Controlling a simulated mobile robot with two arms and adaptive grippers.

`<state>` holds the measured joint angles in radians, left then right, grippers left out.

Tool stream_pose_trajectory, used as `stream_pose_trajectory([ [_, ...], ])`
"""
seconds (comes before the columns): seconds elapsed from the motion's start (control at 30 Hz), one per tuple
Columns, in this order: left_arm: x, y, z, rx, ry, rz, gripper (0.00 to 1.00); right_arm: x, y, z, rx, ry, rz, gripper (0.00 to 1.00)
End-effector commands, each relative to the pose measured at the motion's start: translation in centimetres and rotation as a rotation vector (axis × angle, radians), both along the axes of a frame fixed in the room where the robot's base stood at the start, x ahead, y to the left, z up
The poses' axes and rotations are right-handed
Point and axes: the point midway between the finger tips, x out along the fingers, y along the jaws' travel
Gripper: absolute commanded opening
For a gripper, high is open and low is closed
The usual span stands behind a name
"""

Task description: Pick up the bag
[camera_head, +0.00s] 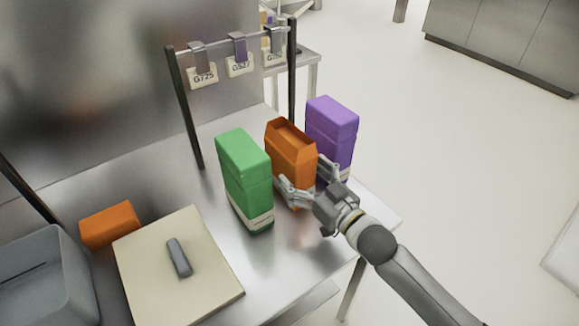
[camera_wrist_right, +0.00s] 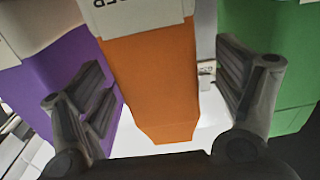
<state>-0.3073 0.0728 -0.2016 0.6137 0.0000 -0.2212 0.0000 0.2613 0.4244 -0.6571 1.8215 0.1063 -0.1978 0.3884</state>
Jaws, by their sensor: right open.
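Three upright bags stand in a row on the metal table: a green bag (camera_head: 246,175), an orange bag with an open top (camera_head: 288,148) and a purple bag (camera_head: 333,130). My right gripper (camera_head: 305,174) is open at the near side of the orange bag, one finger towards each side of it. In the right wrist view the orange bag (camera_wrist_right: 150,85) lies between the spread fingers (camera_wrist_right: 163,78). The purple bag (camera_wrist_right: 65,85) is behind the left finger and the green bag (camera_wrist_right: 275,50) behind the right one. Whether the fingers touch the orange bag cannot be told. My left gripper is not in view.
A rack (camera_head: 181,110) with hanging labels stands behind the bags. A cream board with a grey handle (camera_head: 145,265), an orange block (camera_head: 109,224) and a grey bin (camera_head: 45,285) are at the left. The bags stand close together.

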Motion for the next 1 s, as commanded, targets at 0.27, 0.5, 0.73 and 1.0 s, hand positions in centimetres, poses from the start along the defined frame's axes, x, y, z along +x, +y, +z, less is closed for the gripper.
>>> stream_pose_trajectory([
  [0.27,1.0,0.2,0.8,0.002,-0.016,-0.002,0.96,3.2,2.1,0.8,0.001,-0.002,0.000,0.88],
  [0.5,1.3,0.5,0.9,0.005,-0.020,-0.002,0.96,3.9,2.6,0.7,0.000,-0.001,0.001,0.88],
  [0.73,1.3,0.6,0.9,0.006,-0.020,-0.001,0.96,3.9,2.6,0.7,0.001,-0.001,0.000,0.76],
  [1.0,1.1,0.6,0.9,0.007,-0.017,0.000,0.96,3.9,2.6,0.7,0.001,-0.001,0.000,0.41],
])
